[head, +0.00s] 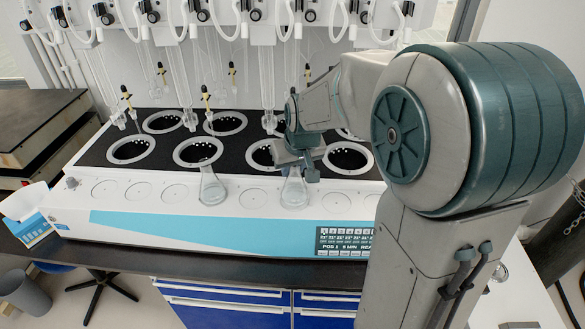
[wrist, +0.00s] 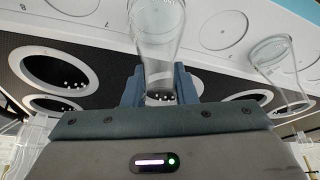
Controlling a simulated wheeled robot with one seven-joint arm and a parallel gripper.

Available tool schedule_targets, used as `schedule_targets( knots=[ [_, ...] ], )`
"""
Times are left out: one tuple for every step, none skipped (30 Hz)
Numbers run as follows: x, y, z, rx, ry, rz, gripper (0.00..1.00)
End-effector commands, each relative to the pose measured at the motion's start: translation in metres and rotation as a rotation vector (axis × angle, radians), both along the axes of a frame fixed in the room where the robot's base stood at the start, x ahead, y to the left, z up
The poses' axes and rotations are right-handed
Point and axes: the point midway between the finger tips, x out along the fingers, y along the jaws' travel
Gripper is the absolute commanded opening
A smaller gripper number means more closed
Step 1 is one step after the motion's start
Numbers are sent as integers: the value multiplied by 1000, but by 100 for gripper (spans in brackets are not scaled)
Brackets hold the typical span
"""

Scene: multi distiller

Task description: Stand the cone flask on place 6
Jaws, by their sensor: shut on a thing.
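My gripper (head: 298,162) is shut on the neck of a clear glass cone flask (head: 293,191), held upright. In the wrist view the fingers (wrist: 158,88) grip this flask (wrist: 158,32) from both sides. In the head view its base covers the sixth round place from the left on the white front ledge. I cannot tell whether the base touches the ledge; it runs out of the wrist view. A second clear flask (head: 212,188) stands on the fourth place, apart from the gripper, and shows in the wrist view (wrist: 278,72).
The white distiller body (head: 150,215) has black-lined heating wells (head: 198,152) behind the ledge and glass tubes (head: 265,90) hanging above. Place 5 (head: 252,198), between the flasks, is bare. A control screen (head: 345,240) is on the front.

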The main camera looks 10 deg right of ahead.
Motion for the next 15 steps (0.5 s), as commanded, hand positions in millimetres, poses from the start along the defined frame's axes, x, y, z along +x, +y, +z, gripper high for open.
schedule_targets(
  knots=[
    [0, 0, -6, 1, 2, 0, 0],
    [0, 0, -8, 0, 2, 0, 0],
    [0, 0, -10, 0, 0, -1, 0],
    [0, 0, -11, 0, -1, -1, 0],
    [0, 0, -11, 1, -2, -1, 0],
    [0, 0, -11, 0, -2, 0, 0],
    [0, 0, -11, 0, -2, 0, 0],
    [0, 0, -11, 0, -2, 0, 0],
    [0, 0, -11, 0, -2, 0, 0],
    [0, 0, -11, 0, -2, 0, 0],
    [0, 0, -12, 0, -2, 0, 0],
    [0, 0, -13, 0, -2, 0, 0],
    [0, 0, -14, 0, -2, 0, 0],
    [0, 0, -15, 0, -2, 0, 0],
    [0, 0, -14, 0, -1, 0, 31]
  ],
)
